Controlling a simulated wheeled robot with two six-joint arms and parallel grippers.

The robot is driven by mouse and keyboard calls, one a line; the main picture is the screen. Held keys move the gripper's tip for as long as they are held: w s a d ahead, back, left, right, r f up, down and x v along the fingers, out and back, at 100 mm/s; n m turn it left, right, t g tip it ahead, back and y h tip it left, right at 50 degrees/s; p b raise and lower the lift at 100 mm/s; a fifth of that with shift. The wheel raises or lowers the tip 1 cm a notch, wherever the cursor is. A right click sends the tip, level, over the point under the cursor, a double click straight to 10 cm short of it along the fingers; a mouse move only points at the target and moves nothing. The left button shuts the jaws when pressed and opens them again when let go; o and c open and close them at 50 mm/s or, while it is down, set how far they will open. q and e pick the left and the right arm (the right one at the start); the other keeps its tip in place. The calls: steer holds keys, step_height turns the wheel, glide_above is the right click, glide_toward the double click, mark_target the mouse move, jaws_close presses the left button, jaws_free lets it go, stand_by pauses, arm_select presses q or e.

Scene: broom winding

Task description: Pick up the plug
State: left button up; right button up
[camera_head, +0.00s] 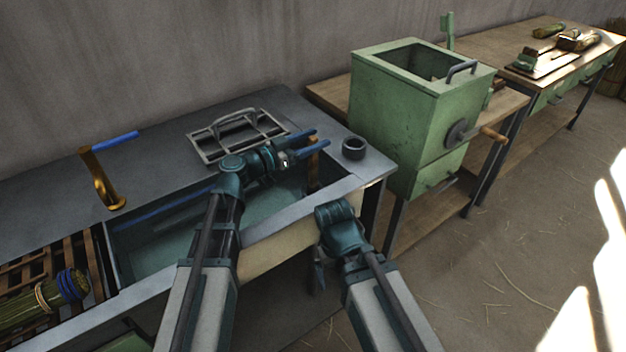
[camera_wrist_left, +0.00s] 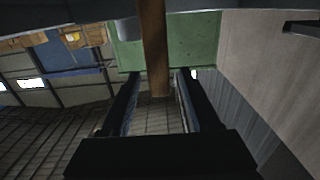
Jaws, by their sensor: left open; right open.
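A brown upright wooden stick (camera_head: 313,160), which looks like the plug's handle, stands at the right end of the water-filled sink (camera_head: 255,205). Its lower end is hard to make out. My left gripper (camera_head: 320,138) is open at the top of the stick. In the left wrist view the stick (camera_wrist_left: 154,50) lies between the two open fingers (camera_wrist_left: 157,74), with gaps visible on both sides. My right gripper (camera_head: 319,278) points down in front of the sink's front edge, empty and partly dark.
A dark ring-shaped cup (camera_head: 354,147) sits on the counter right of the sink. A metal rack (camera_head: 238,135) lies behind, and a brass tap (camera_head: 101,180) stands left. A green crank box (camera_head: 415,105) is on the table at right. A bundle (camera_head: 45,298) lies on wooden slats.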

arm_select(q)
jaws_close()
stand_by(1.4)
